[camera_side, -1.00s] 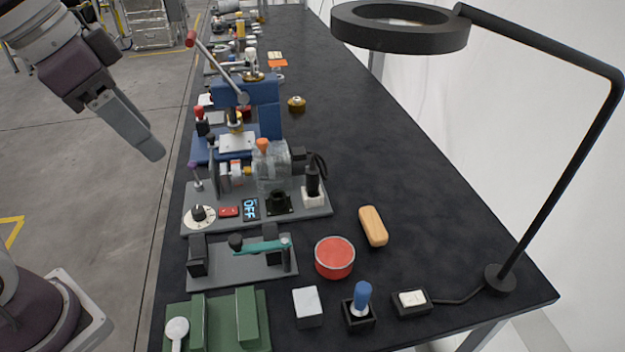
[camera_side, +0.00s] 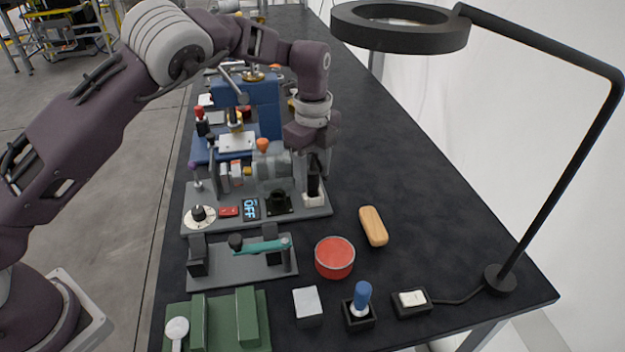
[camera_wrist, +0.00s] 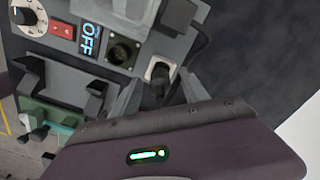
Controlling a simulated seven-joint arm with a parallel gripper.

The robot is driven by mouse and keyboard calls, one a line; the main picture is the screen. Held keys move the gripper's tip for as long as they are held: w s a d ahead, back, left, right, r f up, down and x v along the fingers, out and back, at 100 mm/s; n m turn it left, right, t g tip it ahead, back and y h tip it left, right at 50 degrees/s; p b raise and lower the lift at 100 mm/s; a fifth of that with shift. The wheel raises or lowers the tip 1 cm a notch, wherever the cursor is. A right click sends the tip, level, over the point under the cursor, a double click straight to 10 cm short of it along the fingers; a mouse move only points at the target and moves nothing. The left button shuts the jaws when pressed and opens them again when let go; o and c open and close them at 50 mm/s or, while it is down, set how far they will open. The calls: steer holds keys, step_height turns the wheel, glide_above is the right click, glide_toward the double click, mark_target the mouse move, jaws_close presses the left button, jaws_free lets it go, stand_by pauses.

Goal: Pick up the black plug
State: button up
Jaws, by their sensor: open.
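The black plug (camera_side: 313,186) stands upright in a white socket (camera_side: 313,200) at the right end of the grey machine base. In the wrist view the plug (camera_wrist: 158,88) lies between my two fingers, with the socket (camera_wrist: 152,66) just beyond it. My gripper (camera_side: 318,168) points down over the plug, its fingers around the plug's upper part. The fingers are apart in the wrist view (camera_wrist: 162,92). I cannot tell whether either finger touches the plug. The gripper partly hides the plug's top and cable.
The base also carries a dial (camera_side: 199,216), a red switch (camera_side: 229,212), an OFF display (camera_side: 250,208) and a black round socket (camera_side: 279,203). A blue press (camera_side: 268,105) stands behind.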

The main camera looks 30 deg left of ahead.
steer(key=shift+f, duration=0.4)
jaws_close()
step_height(320, 180, up, 9)
steer(key=shift+a+r, duration=0.1)
steer(key=shift+r, duration=0.05)
steer(key=s+a, duration=0.5)
steer(key=shift+s, duration=0.2)
